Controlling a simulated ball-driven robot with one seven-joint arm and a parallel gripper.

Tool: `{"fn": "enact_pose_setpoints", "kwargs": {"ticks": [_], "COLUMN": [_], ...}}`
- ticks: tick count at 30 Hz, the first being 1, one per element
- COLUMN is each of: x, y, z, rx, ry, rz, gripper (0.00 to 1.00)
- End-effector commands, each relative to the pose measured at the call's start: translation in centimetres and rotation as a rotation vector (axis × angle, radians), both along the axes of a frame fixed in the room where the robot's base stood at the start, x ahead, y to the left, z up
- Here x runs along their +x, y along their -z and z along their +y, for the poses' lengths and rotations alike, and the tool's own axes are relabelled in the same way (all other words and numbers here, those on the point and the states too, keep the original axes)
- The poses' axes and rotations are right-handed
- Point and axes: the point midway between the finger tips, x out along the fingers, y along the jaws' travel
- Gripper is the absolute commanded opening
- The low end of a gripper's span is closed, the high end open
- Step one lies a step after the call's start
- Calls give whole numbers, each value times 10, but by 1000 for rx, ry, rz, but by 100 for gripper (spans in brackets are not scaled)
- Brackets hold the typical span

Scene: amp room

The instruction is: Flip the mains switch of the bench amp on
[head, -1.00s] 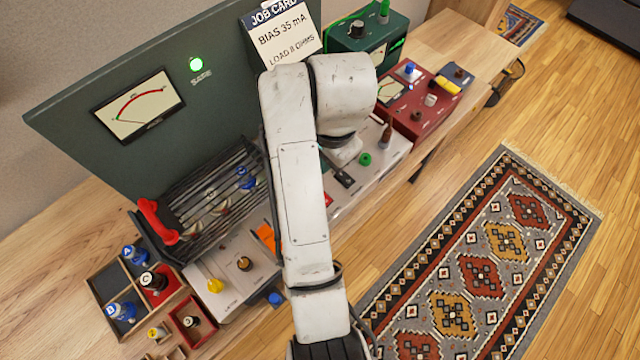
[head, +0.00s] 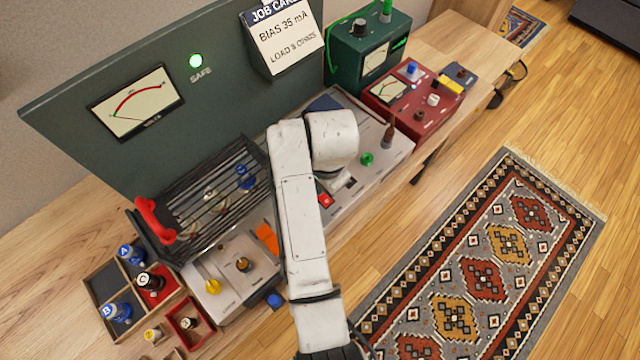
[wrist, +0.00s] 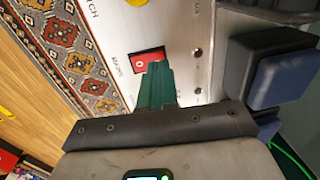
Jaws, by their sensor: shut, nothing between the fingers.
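The bench amp (head: 232,262) is a pale chassis with a dark tube cage, on the bench below the green backboard. In the wrist view the red mains switch (wrist: 147,58) sits in the pale panel beside the lettering. I cannot tell which way its rocker is tipped. My gripper (wrist: 156,68) has its green fingers shut and empty, with the tips over the near edge of the switch. Whether they touch it is unclear. My arm mostly hides the gripper in the head view.
A dark block with a blue face (wrist: 285,80) stands close right of my fingers in the wrist view. A yellow knob (head: 212,286) and a green knob (head: 367,159) rise from the panel. The red box (head: 415,100) stands farther right.

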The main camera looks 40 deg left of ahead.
Motion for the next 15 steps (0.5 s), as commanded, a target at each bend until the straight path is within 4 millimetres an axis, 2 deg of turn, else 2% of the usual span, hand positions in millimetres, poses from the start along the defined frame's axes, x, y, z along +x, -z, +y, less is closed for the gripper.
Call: {"fn": "enact_pose_setpoints", "kwargs": {"ticks": [6,15], "x": [0,0], "y": [16,18], "z": [2,2], "rx": [0,0], "ry": [0,0], "rz": [0,0], "gripper": [0,0]}}
